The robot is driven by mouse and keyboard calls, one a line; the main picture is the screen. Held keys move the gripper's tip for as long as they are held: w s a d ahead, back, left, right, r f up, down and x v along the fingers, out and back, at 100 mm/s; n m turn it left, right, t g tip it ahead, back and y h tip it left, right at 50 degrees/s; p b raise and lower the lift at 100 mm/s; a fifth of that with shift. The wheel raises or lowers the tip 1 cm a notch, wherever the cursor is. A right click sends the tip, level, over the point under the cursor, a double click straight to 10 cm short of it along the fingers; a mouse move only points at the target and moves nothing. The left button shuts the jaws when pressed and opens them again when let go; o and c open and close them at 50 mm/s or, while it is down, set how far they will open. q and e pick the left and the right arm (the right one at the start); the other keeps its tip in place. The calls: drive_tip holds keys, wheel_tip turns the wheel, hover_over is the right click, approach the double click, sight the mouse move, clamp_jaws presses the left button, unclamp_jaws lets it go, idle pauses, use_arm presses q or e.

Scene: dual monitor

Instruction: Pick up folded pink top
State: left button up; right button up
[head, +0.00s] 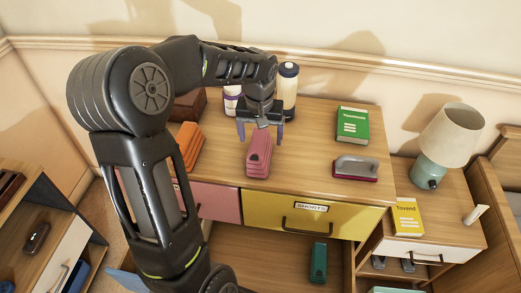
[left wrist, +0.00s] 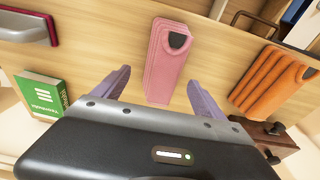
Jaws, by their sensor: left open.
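The folded pink top (head: 259,156) lies on the wooden dresser top, near its front edge above the drawers. In the left wrist view the folded pink top (left wrist: 168,58) lies beyond and between my open fingers, with a dark collar patch at one end. My left gripper (head: 260,130) is open and empty, just behind and above the pink top, its two purple fingers pointing down. In the left wrist view the fingers of my left gripper (left wrist: 157,88) stand apart on either side of the top's near end. My right gripper is not in view.
A folded orange garment (head: 188,146) lies left of the pink top. Bottles (head: 288,88) stand behind my gripper. A green book (head: 353,125) and an iron-like item (head: 356,167) are to the right. Below are a yellow drawer (head: 300,215) and an open drawer space. A lamp (head: 446,140) stands farther right.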

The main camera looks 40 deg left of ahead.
sight(260, 143)
use_arm(q)
drive_tip(key=shift+w+a+f+p, duration=0.1)
drive_tip(key=shift+f+p, duration=0.25)
drive_tip(key=shift+f, duration=0.95)
drive_tip(key=shift+w+a+f+p, duration=0.1)
drive_tip(key=shift+f+p, duration=0.2)
drive_tip(key=shift+f, duration=0.95)
drive_tip(key=shift+c, duration=0.3)
drive_tip(key=c, duration=1.5)
